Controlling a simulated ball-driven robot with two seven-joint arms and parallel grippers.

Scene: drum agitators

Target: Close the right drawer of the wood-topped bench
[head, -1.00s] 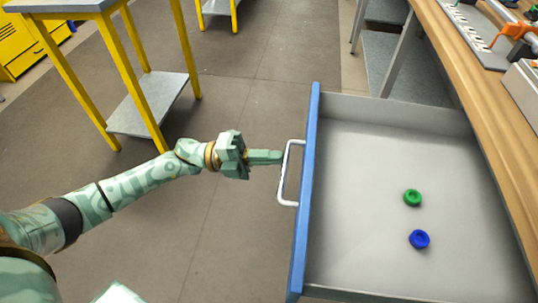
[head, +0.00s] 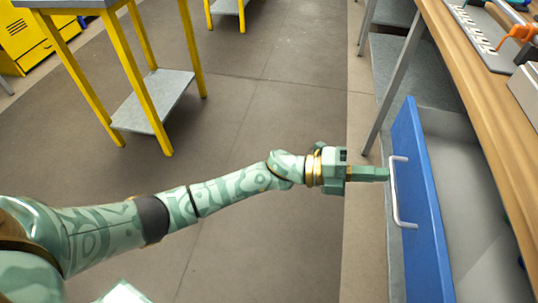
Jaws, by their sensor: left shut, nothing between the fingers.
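The drawer (head: 480,225) of the wood-topped bench (head: 470,95) is partly open at the right of the head view. Its blue front (head: 420,200) faces left and carries a white bar handle (head: 399,195). My left gripper (head: 386,174) is shut and empty, with its fingertips at the handle near its upper end. I cannot tell whether they touch the handle or the blue front. The inside of the drawer is only partly visible, and no loose items show in it. My right gripper is not in view.
A yellow-legged table (head: 150,105) with a grey lower shelf stands at the upper left. A yellow cabinet (head: 25,40) is behind it. Orange-handled equipment (head: 517,34) sits on the bench top. The brown floor (head: 265,120) between table and bench is clear.

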